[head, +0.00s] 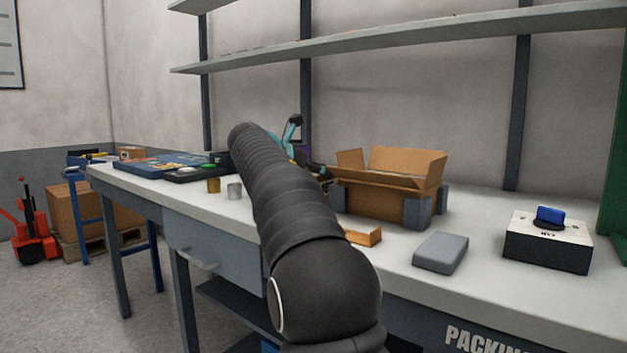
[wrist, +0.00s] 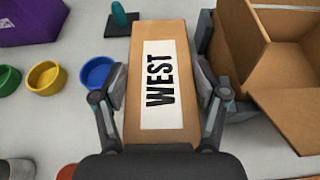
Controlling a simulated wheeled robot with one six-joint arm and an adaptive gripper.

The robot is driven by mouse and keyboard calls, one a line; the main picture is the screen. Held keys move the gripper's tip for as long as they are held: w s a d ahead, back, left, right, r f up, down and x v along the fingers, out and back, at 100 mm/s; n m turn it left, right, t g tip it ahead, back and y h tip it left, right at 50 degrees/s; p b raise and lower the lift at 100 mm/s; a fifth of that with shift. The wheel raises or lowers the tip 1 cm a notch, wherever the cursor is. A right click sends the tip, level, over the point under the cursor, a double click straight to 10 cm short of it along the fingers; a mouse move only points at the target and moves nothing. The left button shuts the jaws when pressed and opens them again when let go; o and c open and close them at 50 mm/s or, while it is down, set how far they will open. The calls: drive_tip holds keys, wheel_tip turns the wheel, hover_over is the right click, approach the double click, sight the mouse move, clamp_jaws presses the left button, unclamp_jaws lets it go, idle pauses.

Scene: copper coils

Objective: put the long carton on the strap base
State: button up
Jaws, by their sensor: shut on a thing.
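A long brown carton (wrist: 137,44) with a white label reading WEST lies between the fingers of my gripper (wrist: 160,98) in the wrist view. The gripper is shut on it, one finger at each long side. My arm hides the carton in the head view. I cannot tell for certain which thing is the strap base. A dark flat base with a green upright piece (wrist: 121,18) shows beyond the carton's far end in the wrist view.
An open cardboard box (head: 375,200) with grey corner blocks stands right of my arm. A grey block (head: 441,252) and a black box with a blue knob (head: 548,244) stand farther right. Blue (wrist: 97,73), yellow (wrist: 46,77) and green cups and a purple object (wrist: 45,18) lie left of the carton.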

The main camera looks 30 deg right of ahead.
drive_tip(key=shift+f, duration=0.25)
drive_tip(key=shift+f, duration=0.2)
drive_tip(key=o, duration=1.4)
drive_tip(key=shift+o, duration=0.2)
